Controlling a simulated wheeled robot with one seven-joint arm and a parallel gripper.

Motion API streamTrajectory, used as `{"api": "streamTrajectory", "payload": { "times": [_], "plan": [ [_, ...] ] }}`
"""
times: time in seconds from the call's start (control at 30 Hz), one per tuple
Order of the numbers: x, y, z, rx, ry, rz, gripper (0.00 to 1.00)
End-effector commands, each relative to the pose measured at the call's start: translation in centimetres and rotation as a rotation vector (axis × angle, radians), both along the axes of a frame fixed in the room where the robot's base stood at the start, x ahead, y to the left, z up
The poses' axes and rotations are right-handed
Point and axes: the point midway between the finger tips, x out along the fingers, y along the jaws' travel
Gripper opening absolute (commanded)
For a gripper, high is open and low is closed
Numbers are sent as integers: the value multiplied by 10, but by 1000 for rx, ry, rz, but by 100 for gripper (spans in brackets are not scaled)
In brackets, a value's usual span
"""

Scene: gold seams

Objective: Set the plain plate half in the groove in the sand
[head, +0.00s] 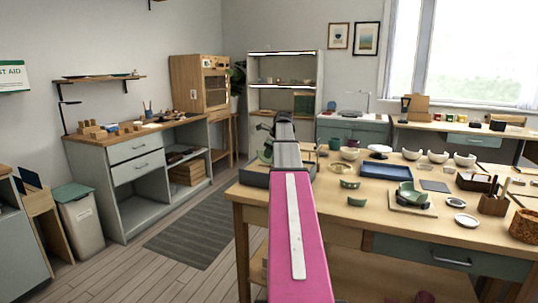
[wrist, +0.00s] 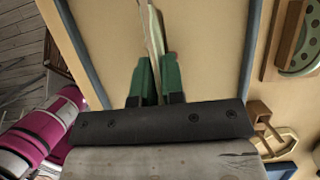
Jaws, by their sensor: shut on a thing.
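My gripper (wrist: 155,82) is shut on the plain plate half (wrist: 153,32). In the wrist view the half shows nearly edge-on as a thin cream strip with a greenish side, standing up between the green fingers. Pale sand (wrist: 205,60) lies behind it, bounded by the blue-grey walls of a tray (wrist: 247,45). I cannot make out the groove. I cannot tell whether the half touches the sand. In the head view the tray (head: 254,178) shows at the table's left end, mostly behind my arm, which also hides the held half.
A green dotted piece (wrist: 302,48) sits in a wooden holder right of the tray. The table (head: 345,222) also bears a blue tray (head: 385,171), a green bowl on a board (head: 411,211) and several dishes. The striped rug (head: 195,235) and floor around it are clear.

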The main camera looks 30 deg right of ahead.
Motion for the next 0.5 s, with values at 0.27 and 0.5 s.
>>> {"api": "streamTrajectory", "payload": {
  "times": [0.27,0.5],
  "plan": [
    [0,0,-4,0,0,0,0],
    [0,0,-6,0,0,0,0]
  ]
}}
